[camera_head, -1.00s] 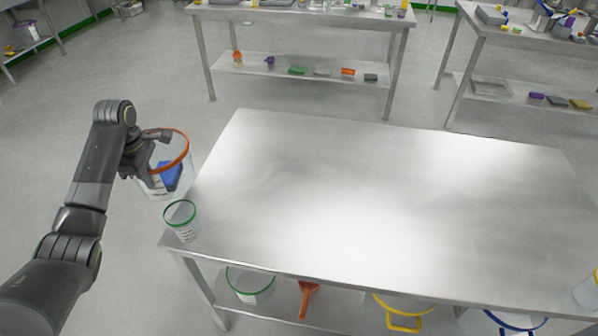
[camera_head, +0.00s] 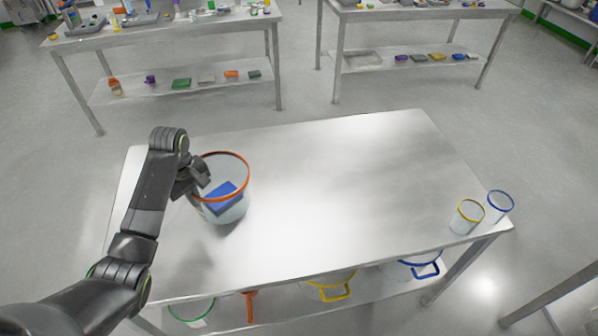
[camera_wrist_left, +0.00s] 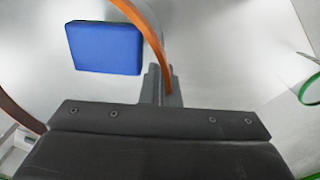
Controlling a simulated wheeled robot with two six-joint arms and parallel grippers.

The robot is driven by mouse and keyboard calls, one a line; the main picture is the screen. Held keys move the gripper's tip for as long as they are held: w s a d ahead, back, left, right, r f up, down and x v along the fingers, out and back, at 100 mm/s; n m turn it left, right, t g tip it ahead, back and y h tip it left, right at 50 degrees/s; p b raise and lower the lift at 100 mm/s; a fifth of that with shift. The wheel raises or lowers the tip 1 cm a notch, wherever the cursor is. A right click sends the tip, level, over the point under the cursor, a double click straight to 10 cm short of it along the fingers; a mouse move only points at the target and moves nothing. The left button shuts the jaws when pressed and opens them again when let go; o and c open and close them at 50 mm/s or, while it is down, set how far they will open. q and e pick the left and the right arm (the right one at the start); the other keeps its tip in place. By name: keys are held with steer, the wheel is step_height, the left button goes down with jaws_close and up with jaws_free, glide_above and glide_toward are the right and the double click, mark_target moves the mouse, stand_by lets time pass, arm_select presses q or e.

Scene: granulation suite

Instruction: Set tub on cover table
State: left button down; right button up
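The tub (camera_head: 234,208) is clear with an orange rim and holds a blue block (camera_head: 222,196). It is upright over the left part of the steel table (camera_head: 345,190); I cannot tell whether its base touches the top. My left gripper (camera_head: 200,184) is at the left side of the tub, shut on its rim and wall. In the left wrist view the orange rim (camera_wrist_left: 141,24) runs to the gripper's finger (camera_wrist_left: 161,86), with the blue block (camera_wrist_left: 104,48) beyond. My right gripper is not in view.
A yellow-rimmed beaker (camera_head: 466,217) and a blue-rimmed one (camera_head: 497,207) stand at the table's right front corner. A green-rimmed container (camera_wrist_left: 311,90) shows in the left wrist view. The table's middle is clear. Tubs and a scoop (camera_head: 250,306) sit on the shelf below.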

arm_select(q)
steer(key=s+d+r+m+p, duration=0.5)
steer(key=d+m+p, duration=0.2)
steer(key=d+p, duration=0.1)
steer(key=shift+h, duration=0.3)
steer(key=shift+w+d+f+p, duration=0.1)
steer(key=shift+f+p, duration=0.15)
steer(key=shift+f, duration=2.35)
steer(key=shift+w+f+p, duration=0.1)
steer(key=shift+f+p, duration=0.1)
steer(key=shift+f, duration=2.4)
steer(key=c, duration=2.1)
jaws_free()
steer(key=shift+f, duration=0.15)
steer(key=o, duration=0.4)
